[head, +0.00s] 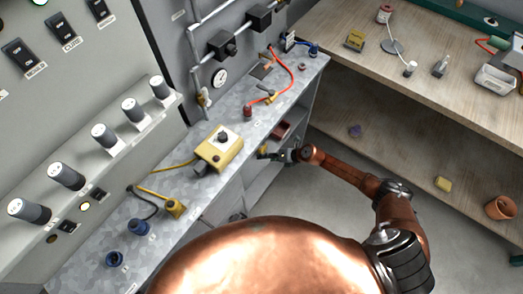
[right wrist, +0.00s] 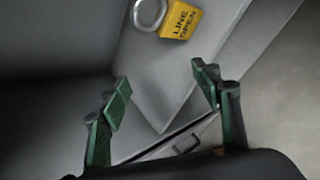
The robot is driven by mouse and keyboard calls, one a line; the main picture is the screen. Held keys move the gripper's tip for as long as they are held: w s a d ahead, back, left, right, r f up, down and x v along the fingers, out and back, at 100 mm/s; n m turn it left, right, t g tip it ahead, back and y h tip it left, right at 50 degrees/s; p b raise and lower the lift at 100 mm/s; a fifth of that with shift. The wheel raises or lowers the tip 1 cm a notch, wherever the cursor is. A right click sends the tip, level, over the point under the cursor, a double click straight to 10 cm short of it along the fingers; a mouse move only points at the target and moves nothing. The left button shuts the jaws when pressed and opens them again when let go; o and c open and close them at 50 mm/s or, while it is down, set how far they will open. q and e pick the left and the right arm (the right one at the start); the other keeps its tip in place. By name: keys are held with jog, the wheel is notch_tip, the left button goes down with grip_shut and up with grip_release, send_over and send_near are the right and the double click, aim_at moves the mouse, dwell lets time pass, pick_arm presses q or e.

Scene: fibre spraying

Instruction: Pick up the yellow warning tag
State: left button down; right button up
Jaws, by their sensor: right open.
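The yellow warning tag (right wrist: 181,22) is at the top of the right wrist view, with dark lettering and a grey ring (right wrist: 150,13) at its left. It lies against a grey surface of the cabinet. In the head view a small yellow patch, likely the tag (head: 263,150), shows beside the bench front, just left of my right gripper (head: 277,156). My right gripper (right wrist: 163,92) is open, with its green-padded fingers apart and nothing between them. The tag is beyond the fingertips and apart from them. My left gripper is not in view.
The grey metal bench (head: 175,160) carries a yellow control box (head: 219,150), a yellow-handled tool (head: 174,207) and blue fittings (head: 137,228). Below it are shelves with a dark red item (head: 281,131). A wooden shelf unit (head: 400,125) stands at right, with open floor between.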

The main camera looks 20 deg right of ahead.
aim_at(264, 147)
jog(key=s+d+f+n+g+h+b, duration=0.1)
jog(key=d+f+n+g+h+b, duration=0.2)
jog(key=d+n, duration=0.6)
jog(key=shift+n+t+h, duration=0.3)
jog(key=shift+n+h, duration=0.1)
jog(key=shift+h, duration=0.2)
jog(key=w+a+b, duration=0.1)
jog(key=w+a, duration=0.1)
jog(key=w+a+b, duration=0.1)
jog(key=w+a, duration=0.1)
jog(key=w+a+b, duration=0.1)
jog(key=w+a, duration=0.1)
jog(key=w, duration=0.1)
jog(key=shift+a+r, duration=0.25)
jog(key=shift+a, duration=0.1)
jog(key=shift+w+a+f+b, duration=0.15)
jog(key=shift+w+a+b, duration=0.3)
jog(key=shift+w+a, duration=0.55)
jog(key=shift+b+x, duration=0.4)
jog(key=shift+x, duration=0.45)
jog(key=shift+w+f, duration=0.15)
jog(key=shift+f, duration=0.15)
jog(key=shift+w+f, duration=0.15)
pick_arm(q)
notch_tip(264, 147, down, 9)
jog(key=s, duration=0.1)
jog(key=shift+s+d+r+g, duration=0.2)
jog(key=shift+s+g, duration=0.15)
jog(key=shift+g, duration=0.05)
